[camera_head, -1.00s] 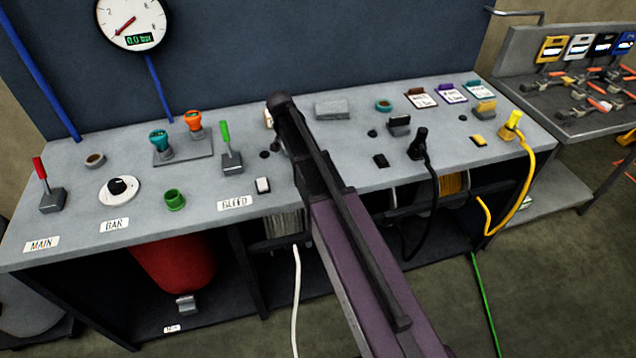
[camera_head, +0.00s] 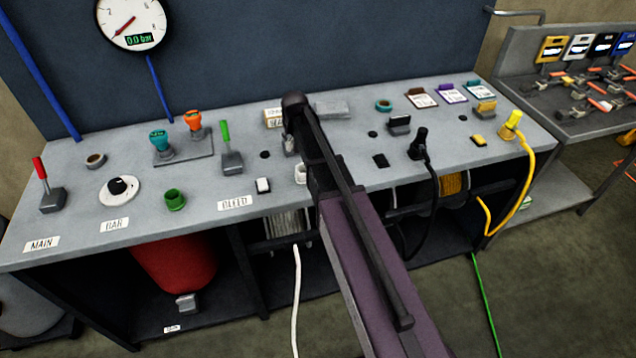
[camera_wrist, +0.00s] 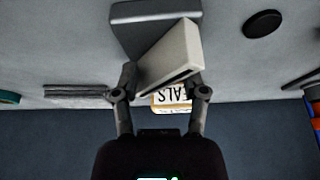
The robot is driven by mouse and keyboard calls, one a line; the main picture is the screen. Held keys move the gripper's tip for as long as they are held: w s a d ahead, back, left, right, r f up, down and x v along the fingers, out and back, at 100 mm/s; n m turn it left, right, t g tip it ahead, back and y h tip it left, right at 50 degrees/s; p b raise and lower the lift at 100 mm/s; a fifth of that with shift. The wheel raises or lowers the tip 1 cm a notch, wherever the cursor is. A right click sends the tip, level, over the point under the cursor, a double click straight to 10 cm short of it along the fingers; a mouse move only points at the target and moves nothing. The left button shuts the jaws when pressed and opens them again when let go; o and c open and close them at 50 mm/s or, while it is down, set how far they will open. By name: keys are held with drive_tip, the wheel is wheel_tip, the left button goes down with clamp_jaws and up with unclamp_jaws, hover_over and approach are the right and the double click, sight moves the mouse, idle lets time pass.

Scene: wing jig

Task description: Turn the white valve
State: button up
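The white valve handle (camera_wrist: 172,46), a flat pale paddle, sits at a slant against a grey block (camera_wrist: 128,18) in the wrist view. My gripper (camera_wrist: 163,74) has its fingers apart, one on either side of the handle's near end. Whether both fingertips press on it, I cannot tell. In the head view my arm hides most of the valve, and the gripper is down at the bench top near the middle.
The grey bench (camera_head: 330,133) carries a green lever (camera_head: 227,138), a teal knob (camera_head: 159,141), an orange knob (camera_head: 193,122) and a black plug (camera_head: 418,143). A white label (camera_head: 273,117) lies behind my gripper. A gauge (camera_head: 134,22) on the back panel reads 0.0 bar.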

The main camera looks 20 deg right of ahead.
drive_tip(key=shift+n, duration=0.3)
drive_tip(key=p+v, duration=1.3)
drive_tip(key=v, duration=0.1)
drive_tip(key=s+f+g+b, duration=0.2)
drive_tip(key=s, duration=1)
drive_tip(key=s+f+g+b, duration=0.1)
drive_tip(key=s+f+g, duration=0.1)
drive_tip(key=s, duration=0.9)
drive_tip(key=shift+s+f+g+b, duration=0.3)
drive_tip(key=shift+s+f+b, duration=0.1)
drive_tip(key=shift+f, duration=0.15)
drive_tip(key=shift+d, duration=0.1)
drive_tip(key=w+r+m+p, duration=0.3)
drive_tip(key=w, duration=1.1)
drive_tip(key=w+r+m+p, duration=0.3)
drive_tip(key=w+m, duration=0.1)
drive_tip(key=w, duration=1.1)
drive_tip(key=shift+m, duration=0.3)
drive_tip(key=shift+w, duration=0.15)
wheel_tip(320, 180, down, 14)
drive_tip(key=b, duration=1.3)
drive_tip(key=shift+r, duration=0.2)
